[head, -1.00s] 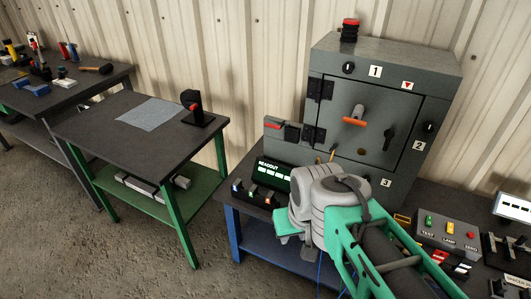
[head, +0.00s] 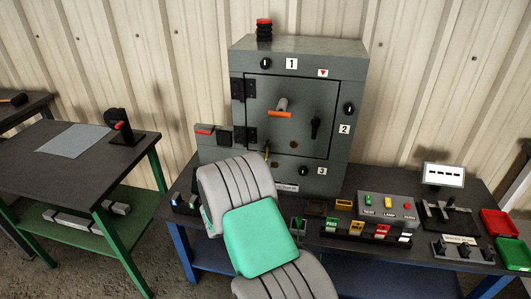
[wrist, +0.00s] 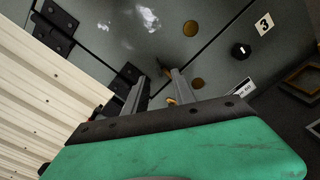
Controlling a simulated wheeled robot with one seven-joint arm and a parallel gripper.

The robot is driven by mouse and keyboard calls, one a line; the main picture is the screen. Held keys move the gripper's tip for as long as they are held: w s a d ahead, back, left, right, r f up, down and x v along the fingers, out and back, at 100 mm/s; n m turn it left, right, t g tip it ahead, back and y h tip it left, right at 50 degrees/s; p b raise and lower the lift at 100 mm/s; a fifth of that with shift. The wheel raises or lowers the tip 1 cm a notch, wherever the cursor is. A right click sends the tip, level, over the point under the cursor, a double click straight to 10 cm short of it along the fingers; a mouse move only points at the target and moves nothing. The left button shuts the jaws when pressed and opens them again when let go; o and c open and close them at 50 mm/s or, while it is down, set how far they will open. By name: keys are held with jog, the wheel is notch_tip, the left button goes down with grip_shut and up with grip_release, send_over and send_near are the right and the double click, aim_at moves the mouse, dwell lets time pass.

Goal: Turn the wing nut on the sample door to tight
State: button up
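The sample door (head: 295,95) is the shut grey door on the cabinet's front. It carries an orange-ended handle (head: 280,110), a black turn piece (head: 315,126) and brass discs. A small brass piece (head: 267,150) stands near the door's lower left; I cannot tell whether this or the black piece is the wing nut. In the wrist view my gripper (wrist: 158,80) is open, fingers apart, near the door's lower edge. A brass bit (wrist: 171,101) shows between the fingers, mostly hidden; contact cannot be told. In the head view my arm hides the fingers.
Black knobs marked 1 (head: 265,63), 2 (head: 349,108) and 3 (head: 303,171) sit on the cabinet frame. Black hinges (head: 238,89) line the door's left. A button box (head: 388,206) and red and green trays stand right on the bench. A second table (head: 80,160) is at left.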

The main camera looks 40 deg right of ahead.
aim_at(267, 145)
jog(key=shift+n, duration=0.4)
jog(key=p+x, duration=0.1)
jog(key=x, duration=0.7)
jog(key=shift+a+r, duration=0.1)
jog(key=shift+r, duration=0.1)
jog(key=shift+c, duration=0.4)
grip_shut()
